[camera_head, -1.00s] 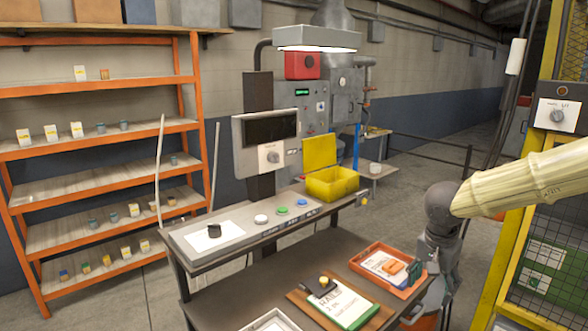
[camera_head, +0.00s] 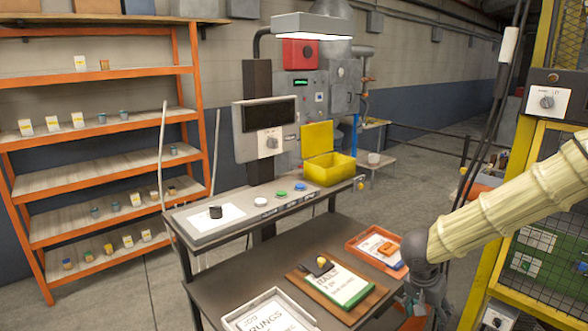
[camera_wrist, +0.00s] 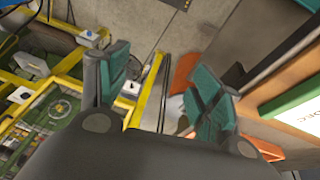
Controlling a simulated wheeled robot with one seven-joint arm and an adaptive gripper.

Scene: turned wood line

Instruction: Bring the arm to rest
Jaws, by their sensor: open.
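My arm reaches in from the right of the head view in a cream ribbed sleeve. My gripper (camera_head: 422,296) hangs at its end, pointing down at the right edge of the workbench, and partly hides that edge. In the wrist view my gripper (camera_wrist: 160,90) shows its two teal-padded fingers spread apart. Nothing is between them. Below them are the floor and a yellow frame bar.
The workbench (camera_head: 222,290) carries an orange tray (camera_head: 355,247), a clipboard on a brown board (camera_head: 375,300) and a white tray. A yellow bin (camera_head: 328,171) stands on its upper shelf. A yellow caged machine (camera_head: 545,230) is at right. An orange rack (camera_head: 95,71) stands at left.

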